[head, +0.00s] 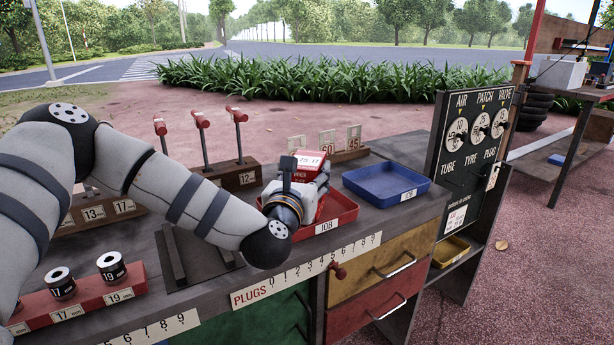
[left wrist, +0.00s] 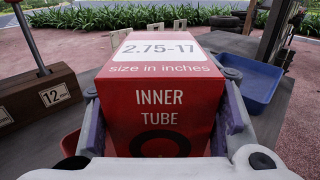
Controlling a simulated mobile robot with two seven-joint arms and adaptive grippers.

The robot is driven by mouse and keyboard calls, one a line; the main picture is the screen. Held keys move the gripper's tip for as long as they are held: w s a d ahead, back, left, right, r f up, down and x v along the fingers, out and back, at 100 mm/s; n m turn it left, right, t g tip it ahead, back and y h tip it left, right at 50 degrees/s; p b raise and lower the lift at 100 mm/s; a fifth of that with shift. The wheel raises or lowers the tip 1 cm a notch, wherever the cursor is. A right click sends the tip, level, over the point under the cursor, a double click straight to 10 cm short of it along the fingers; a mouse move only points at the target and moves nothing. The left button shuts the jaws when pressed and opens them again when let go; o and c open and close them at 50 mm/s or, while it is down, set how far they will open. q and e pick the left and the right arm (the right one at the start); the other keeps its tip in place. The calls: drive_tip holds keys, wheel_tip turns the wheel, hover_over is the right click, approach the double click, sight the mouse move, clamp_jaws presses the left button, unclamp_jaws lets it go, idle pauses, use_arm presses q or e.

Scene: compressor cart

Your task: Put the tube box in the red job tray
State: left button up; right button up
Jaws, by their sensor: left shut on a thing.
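My left gripper (head: 306,182) is shut on the red tube box (head: 303,170), with one finger on each side of it. In the left wrist view the tube box (left wrist: 160,100) fills the middle, reading "INNER TUBE" with a white "2.75-17" label on its top. I cannot tell whether the box touches the tray floor. My gripper and arm hide part of the tray; a bit of red tray edge shows in the left wrist view (left wrist: 70,142). My right gripper is out of view.
A blue tray (head: 372,192) stands just right of the red one. Wooden blocks with red-handled tools (head: 236,176) and number cards (head: 327,142) stand behind. A red rack with black-and-white rolls (head: 112,268) is at front left. A dial panel (head: 478,135) rises at right.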

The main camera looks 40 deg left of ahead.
use_arm(q)
drive_tip(key=shift+r, duration=0.15)
drive_tip(key=shift+f, duration=0.2)
drive_tip(key=o, duration=1.5)
drive_tip(key=shift+o, duration=0.2)
drive_tip(key=shift+r, duration=0.1)
drive_tip(key=shift+s+d+r, duration=0.1)
drive_tip(key=shift+s, duration=0.15)
drive_tip(key=v, duration=1.1)
drive_tip(key=shift+s, duration=0.25)
drive_tip(key=shift+d, duration=0.1)
